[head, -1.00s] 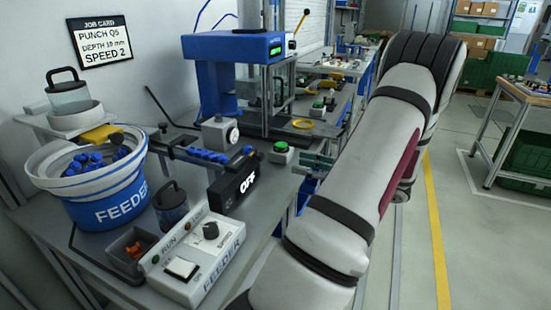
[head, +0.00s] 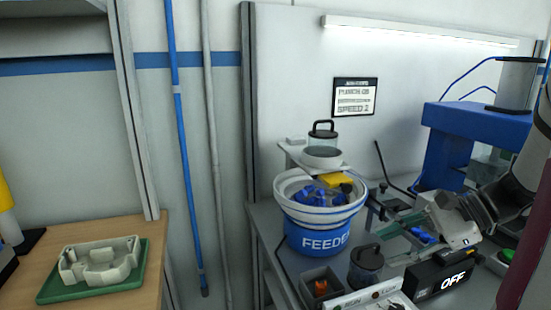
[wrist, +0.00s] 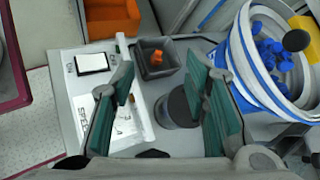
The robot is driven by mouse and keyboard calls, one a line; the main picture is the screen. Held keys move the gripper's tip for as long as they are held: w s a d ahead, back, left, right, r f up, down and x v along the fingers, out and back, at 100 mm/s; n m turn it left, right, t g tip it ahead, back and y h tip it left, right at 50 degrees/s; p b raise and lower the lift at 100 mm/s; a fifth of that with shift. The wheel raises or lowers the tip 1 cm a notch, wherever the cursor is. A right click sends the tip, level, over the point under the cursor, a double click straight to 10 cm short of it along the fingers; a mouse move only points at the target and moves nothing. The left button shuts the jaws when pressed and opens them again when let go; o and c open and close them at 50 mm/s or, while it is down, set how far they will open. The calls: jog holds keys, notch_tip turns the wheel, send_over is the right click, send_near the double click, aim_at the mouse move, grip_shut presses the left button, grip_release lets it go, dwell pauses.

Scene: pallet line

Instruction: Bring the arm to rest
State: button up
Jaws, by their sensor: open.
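My gripper (head: 402,238) is in the right part of the head view, reaching left over the feeder bench, close to the feeder bowl (head: 318,236). In the wrist view its green-padded fingers (wrist: 160,80) stand wide apart with nothing between the pads. Below them are the feeder control box (wrist: 92,110), a small dark bin (wrist: 157,60) with an orange piece in it, and a dark-lidded jar (wrist: 178,106). The blue-and-white bowl (wrist: 243,68) with blue parts lies to the right. I cannot tell the exact height of the fingers above the bench.
The black display (head: 440,280) reads OFF and is close by the gripper. A blue press (head: 470,135) stands behind to the right. A wooden table (head: 140,230) at left holds a pale moulded part (head: 98,262) on a green base. An orange bin (wrist: 112,20) shows in the wrist view.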

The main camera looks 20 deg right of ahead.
jog(key=s+a+r+n+g+h+p, duration=0.1)
jog(key=s+a+r+n+h+p, duration=0.2)
jog(key=a+n, duration=0.7)
jog(key=s+a+r+n+g+h+p, duration=0.1)
jog(key=s+a+r+n+h+p, duration=0.1)
jog(key=s+a+r+n+h, duration=0.2)
jog(key=s+a+r+n, duration=0.3)
jog(key=a+n, duration=0.4)
jog(key=shift+s+a+r+g+h+p, duration=0.2)
jog(key=shift+a+r+g+h+p, duration=0.1)
jog(key=shift+a+g+h+p, duration=0.1)
